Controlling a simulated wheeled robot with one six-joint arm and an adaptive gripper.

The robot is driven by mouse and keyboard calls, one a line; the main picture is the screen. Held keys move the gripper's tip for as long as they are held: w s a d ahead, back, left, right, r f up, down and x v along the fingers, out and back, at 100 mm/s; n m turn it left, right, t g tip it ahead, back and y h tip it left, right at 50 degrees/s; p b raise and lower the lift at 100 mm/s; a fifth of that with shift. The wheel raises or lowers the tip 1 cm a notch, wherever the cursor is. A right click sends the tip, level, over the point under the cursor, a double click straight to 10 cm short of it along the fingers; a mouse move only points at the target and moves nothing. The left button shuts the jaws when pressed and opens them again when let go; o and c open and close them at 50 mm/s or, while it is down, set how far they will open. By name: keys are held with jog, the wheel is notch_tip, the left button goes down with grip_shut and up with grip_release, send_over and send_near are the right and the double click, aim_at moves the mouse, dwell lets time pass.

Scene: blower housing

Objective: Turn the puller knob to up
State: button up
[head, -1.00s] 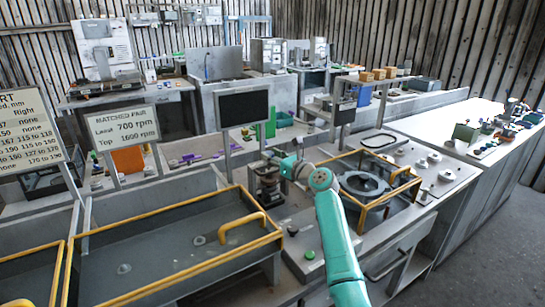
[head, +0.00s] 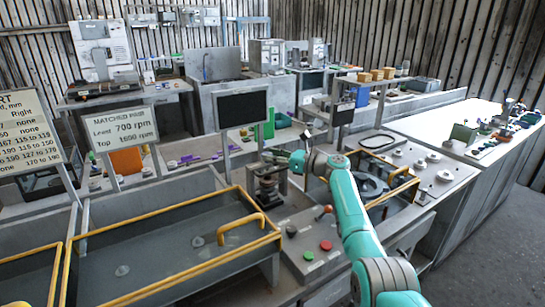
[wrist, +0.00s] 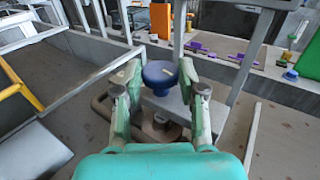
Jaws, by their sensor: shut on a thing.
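The puller knob (wrist: 160,72) is a round dark-blue knob with a small pale mark on its top, seen between my fingers in the wrist view. My gripper (wrist: 160,80) is shut on it, one finger on each side. In the head view my gripper (head: 273,157) is at the top of the dark puller stand (head: 267,186), beside the yellow-railed tray. The knob itself is hard to make out there. Which way the pale mark points relative to "up" I cannot tell.
A panel with a green button (head: 308,255), a red button (head: 326,245) and a red-tipped lever (head: 327,210) lies in front of the stand. A yellow-railed tray (head: 180,284) is at left. A dark screen (head: 243,109) stands behind.

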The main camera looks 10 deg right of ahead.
jog(key=shift+n+g+y, duration=0.3)
dwell(0.5)
jog(key=o, duration=1.1)
jog(key=shift+o, duration=0.2)
jog(key=v, duration=1.2)
jog(key=shift+w, duration=0.1)
